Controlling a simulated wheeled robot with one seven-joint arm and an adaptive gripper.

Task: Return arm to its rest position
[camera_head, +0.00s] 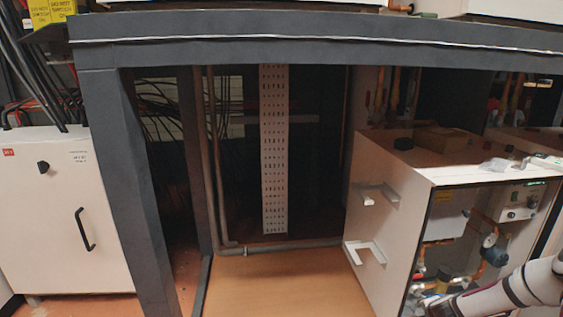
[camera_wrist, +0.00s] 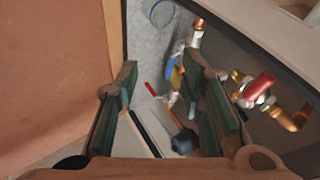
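In the wrist view my gripper (camera_wrist: 160,92) is open, with its two green-padded fingers apart. I see nothing held between them. Beyond the fingers are the insides of a heat pump cabinet, with a red valve handle (camera_wrist: 260,87) on a copper fitting to the right. A smaller red lever and a dark round part show between the fingers. In the head view my arm (camera_head: 520,290) reaches in at the lower right, in front of the open heat pump cabinet (camera_head: 392,225). The gripper itself is hard to make out there.
A grey frame beam (camera_head: 300,38) crosses the top, with a grey post (camera_head: 125,190) at the left. A white electrical cabinet (camera_head: 60,215) stands left of it. The wooden floor panel (camera_head: 285,285) is bare. A brown box (camera_head: 440,138) sits on the heat pump.

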